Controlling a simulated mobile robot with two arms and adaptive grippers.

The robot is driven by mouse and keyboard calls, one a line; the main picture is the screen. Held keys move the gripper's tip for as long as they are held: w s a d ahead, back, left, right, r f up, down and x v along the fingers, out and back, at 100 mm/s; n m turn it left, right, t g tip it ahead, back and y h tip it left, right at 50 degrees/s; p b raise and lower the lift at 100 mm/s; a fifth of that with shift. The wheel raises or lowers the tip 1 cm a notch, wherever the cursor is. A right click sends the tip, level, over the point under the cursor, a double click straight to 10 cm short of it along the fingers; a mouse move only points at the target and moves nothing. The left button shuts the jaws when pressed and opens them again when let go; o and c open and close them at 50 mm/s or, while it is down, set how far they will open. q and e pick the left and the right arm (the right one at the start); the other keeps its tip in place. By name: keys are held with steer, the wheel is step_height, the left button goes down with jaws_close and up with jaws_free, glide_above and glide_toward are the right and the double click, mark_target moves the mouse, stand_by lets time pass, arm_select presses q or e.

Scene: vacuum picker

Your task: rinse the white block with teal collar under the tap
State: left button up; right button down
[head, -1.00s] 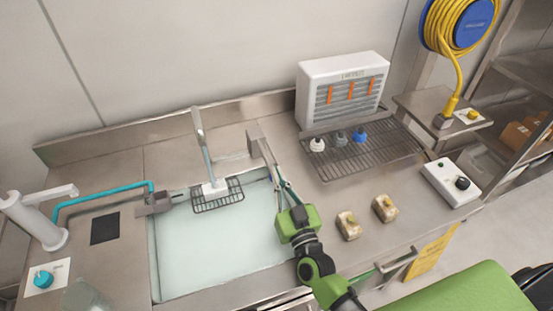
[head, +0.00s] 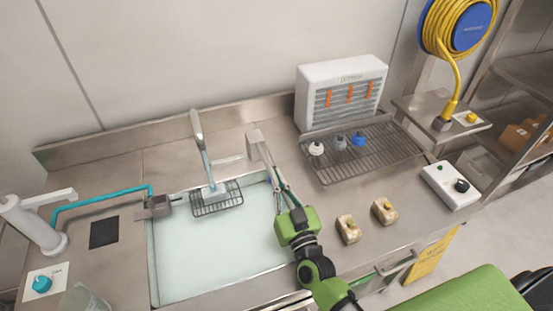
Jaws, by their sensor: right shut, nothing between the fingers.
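A small white block (head: 214,189) sits in the wire basket at the sink's back edge, below the grey tap (head: 198,135). Its collar is too small to make out, and a pale stream-like column between tap and block is hard to tell from the tap. My right gripper (head: 279,186) is shut and empty. Its thin fingers point up and left over the sink's right edge, at or close to a grey metal lever (head: 257,146). I cannot tell if they touch. The block is well left of the gripper. My left gripper is not in view.
The sink (head: 220,250) holds pale water-like colour. A rack (head: 370,155) holds white, grey and blue pieces before a white heater (head: 342,92). A clear beaker (head: 84,299) stands lower left.

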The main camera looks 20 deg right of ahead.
step_height(320, 180, up, 10)
steer(key=shift+f, duration=0.25)
stand_by(0.6)
